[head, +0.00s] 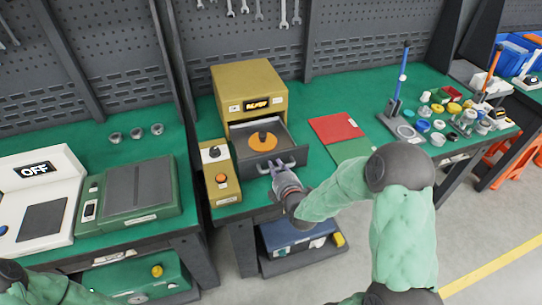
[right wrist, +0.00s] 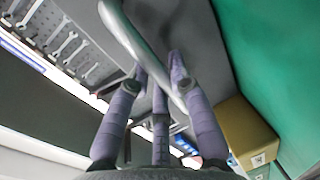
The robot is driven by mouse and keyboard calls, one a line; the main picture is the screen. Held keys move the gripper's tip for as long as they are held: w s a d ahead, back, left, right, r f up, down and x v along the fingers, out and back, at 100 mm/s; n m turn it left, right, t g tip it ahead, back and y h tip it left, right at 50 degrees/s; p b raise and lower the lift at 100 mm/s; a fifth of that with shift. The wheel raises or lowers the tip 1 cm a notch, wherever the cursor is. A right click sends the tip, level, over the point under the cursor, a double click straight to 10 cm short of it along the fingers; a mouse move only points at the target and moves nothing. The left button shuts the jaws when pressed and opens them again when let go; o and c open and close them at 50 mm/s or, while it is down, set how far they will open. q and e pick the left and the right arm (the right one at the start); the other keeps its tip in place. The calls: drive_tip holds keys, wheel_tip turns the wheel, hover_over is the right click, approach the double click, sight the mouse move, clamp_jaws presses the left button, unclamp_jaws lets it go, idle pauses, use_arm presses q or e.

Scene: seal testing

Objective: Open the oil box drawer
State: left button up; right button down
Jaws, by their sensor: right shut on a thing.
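The yellow oil box (head: 250,85) stands at the back of the green bench in the head view. Its dark grey drawer (head: 287,141) is pulled out toward me, with an orange disc (head: 263,141) with a knob inside. My right gripper (head: 276,170) is at the front of the drawer, shut on its handle. In the right wrist view the grey handle bar (right wrist: 131,36) passes between the purple fingers of the right gripper (right wrist: 160,75). My left arm shows only at the lower left edge of the head view; its gripper is out of view.
A yellow control box (head: 221,183) stands close left of the drawer. Red and green mats (head: 336,127) lie to the right. A green device (head: 138,194) and a white OFF device (head: 37,200) are at left. Small parts crowd the right bench.

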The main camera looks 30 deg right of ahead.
drive_tip(key=shift+f+v, duration=0.2)
drive_tip(key=shift+v, duration=0.7)
drive_tip(key=shift+f+v, duration=0.15)
drive_tip(key=shift+v, duration=0.7)
drive_tip(key=shift+s, duration=0.1)
drive_tip(key=c, duration=1.1)
unclamp_jaws()
drive_tip(key=v, duration=1.2)
drive_tip(key=shift+f, duration=0.1)
